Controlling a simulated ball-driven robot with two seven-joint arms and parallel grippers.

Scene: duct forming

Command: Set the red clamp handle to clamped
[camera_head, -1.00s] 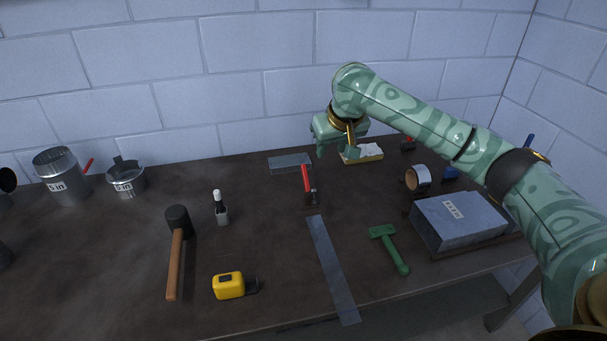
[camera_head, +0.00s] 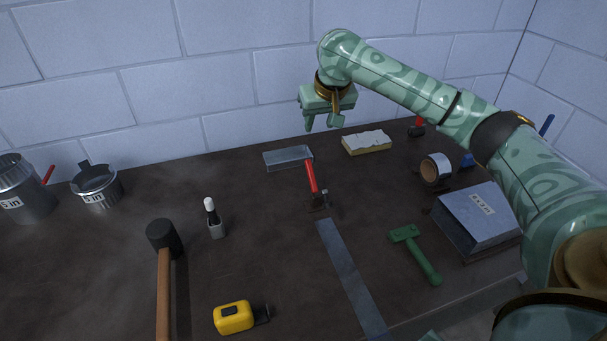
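The red clamp handle (camera_head: 311,177) stands nearly upright, leaning slightly left at its top, on a small metal toggle clamp (camera_head: 320,203) near the middle of the bench. A flat grey metal strip (camera_head: 350,275) runs from the clamp's base toward the front edge. My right gripper (camera_head: 321,122) is above the back of the bench, up and behind the handle and apart from it. Its fingers point down with a gap between them, and nothing shows in it. My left gripper is out of view.
A grey plate (camera_head: 288,158) and a yellow-sided block (camera_head: 367,143) lie behind the clamp. A green hammer-like tool (camera_head: 416,254), tape roll (camera_head: 435,169) and metal duct box (camera_head: 477,220) are right. A bottle (camera_head: 214,218), mallet (camera_head: 164,270) and tape measure (camera_head: 235,317) are left.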

